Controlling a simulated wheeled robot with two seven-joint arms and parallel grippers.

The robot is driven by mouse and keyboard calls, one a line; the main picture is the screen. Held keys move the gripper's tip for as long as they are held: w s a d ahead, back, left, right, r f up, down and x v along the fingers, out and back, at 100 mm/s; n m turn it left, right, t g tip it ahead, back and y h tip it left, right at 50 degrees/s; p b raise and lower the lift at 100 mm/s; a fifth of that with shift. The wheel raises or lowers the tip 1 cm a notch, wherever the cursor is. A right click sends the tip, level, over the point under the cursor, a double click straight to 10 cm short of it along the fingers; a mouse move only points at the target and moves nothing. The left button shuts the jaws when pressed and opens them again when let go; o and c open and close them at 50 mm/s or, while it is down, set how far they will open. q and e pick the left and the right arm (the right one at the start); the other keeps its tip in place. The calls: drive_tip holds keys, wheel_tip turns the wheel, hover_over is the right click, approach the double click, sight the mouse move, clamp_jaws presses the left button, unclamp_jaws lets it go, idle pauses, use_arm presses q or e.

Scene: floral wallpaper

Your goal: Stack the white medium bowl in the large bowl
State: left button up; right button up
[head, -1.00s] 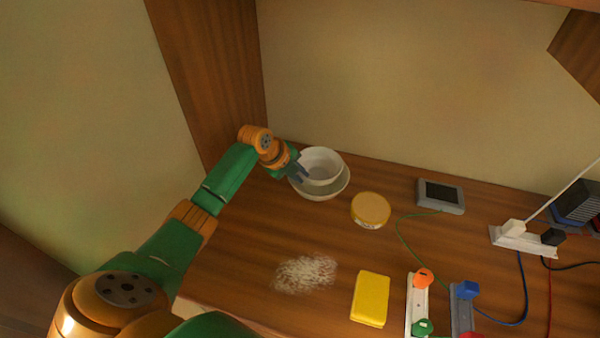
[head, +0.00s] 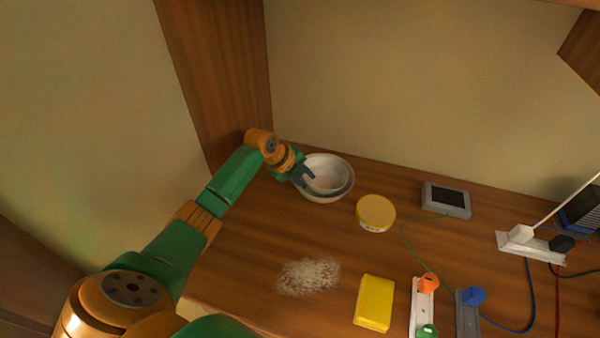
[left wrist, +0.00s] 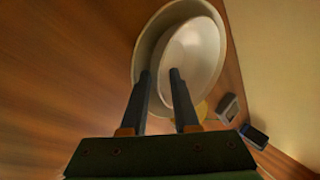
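The white medium bowl (head: 328,174) sits inside the large bowl (head: 324,198), at the back left of the wooden table. In the left wrist view, the medium bowl (left wrist: 197,50) lies within the rim of the large bowl (left wrist: 142,48), a little to one side. My left gripper (head: 304,178) is at the left rim of the bowls. Its fingers (left wrist: 160,74) are apart, one on each side of the medium bowl's near rim, with a gap between them. The bowls' contact underneath is hidden. My right gripper is not in view.
A yellow-lidded tub (head: 376,211) stands right of the bowls. A grey device (head: 446,199), a yellow sponge (head: 374,303) and power strips with cables (head: 530,243) lie further right. White crumbs (head: 308,276) lie towards the front. Wooden panel (head: 215,70) stands behind my left arm.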

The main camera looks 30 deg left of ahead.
use_arm(q)
drive_tip(key=v, duration=1.2)
drive_tip(key=shift+r, duration=0.45)
